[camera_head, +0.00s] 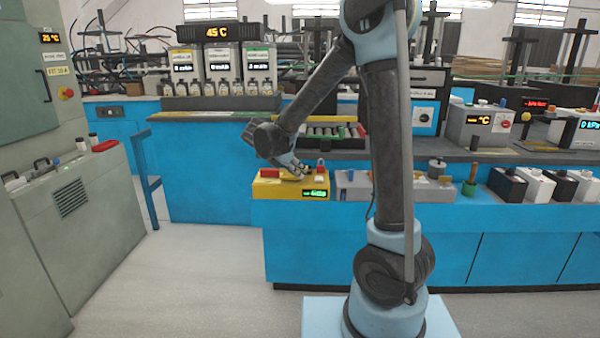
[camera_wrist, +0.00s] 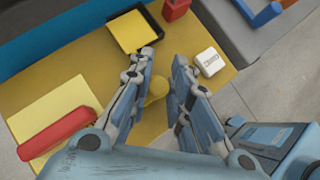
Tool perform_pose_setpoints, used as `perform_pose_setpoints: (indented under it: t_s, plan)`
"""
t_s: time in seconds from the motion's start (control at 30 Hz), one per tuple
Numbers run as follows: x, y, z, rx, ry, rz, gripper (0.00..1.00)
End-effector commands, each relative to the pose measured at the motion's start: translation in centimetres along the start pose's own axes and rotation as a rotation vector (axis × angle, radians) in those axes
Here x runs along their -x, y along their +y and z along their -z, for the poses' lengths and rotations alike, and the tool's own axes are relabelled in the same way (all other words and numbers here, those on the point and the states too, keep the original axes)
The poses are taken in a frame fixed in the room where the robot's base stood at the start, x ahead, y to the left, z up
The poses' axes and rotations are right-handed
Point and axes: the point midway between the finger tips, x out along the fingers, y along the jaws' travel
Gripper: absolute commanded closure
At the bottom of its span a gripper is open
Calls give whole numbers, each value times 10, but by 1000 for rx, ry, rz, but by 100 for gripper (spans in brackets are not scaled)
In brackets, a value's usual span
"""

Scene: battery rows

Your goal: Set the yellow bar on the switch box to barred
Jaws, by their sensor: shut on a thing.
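The yellow switch box (camera_head: 278,191) stands at the left end of the blue bench, with a small green-lit display (camera_head: 315,194) on its front. My gripper (camera_head: 296,169) is down at its top. In the wrist view my gripper (camera_wrist: 164,60) has its fingers on both sides of a yellow piece (camera_wrist: 156,86), which I take to be the yellow bar. They are shut on it, but they hide part of it, and its lettering and exact setting cannot be read.
On the box top are a red bar (camera_wrist: 57,132), a black-edged yellow square (camera_wrist: 134,31), a white labelled block (camera_wrist: 209,62) and a red block (camera_wrist: 176,8). A grey unit (camera_head: 353,187) stands close to the right. Open floor lies in front.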

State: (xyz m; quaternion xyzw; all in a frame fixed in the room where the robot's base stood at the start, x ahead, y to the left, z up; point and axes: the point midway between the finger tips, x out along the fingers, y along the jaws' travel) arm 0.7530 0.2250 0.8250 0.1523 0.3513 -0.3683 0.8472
Motion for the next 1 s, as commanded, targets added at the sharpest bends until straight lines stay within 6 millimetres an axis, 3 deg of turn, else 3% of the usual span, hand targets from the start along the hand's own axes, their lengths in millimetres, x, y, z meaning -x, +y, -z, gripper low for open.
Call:
perform_pose_setpoints:
  t_s: [0.13,0.4,0.43,0.5,0.87,1.0]
  plan:
    - [9,13,9,1,1,-2,100]
    - [9,14,10,0,1,-1,100]
    - [9,14,10,0,1,-1,75]
    - [9,14,10,0,1,-1,62]
    - [11,13,10,0,0,-1,62]
    - [23,14,10,1,0,-2,62]
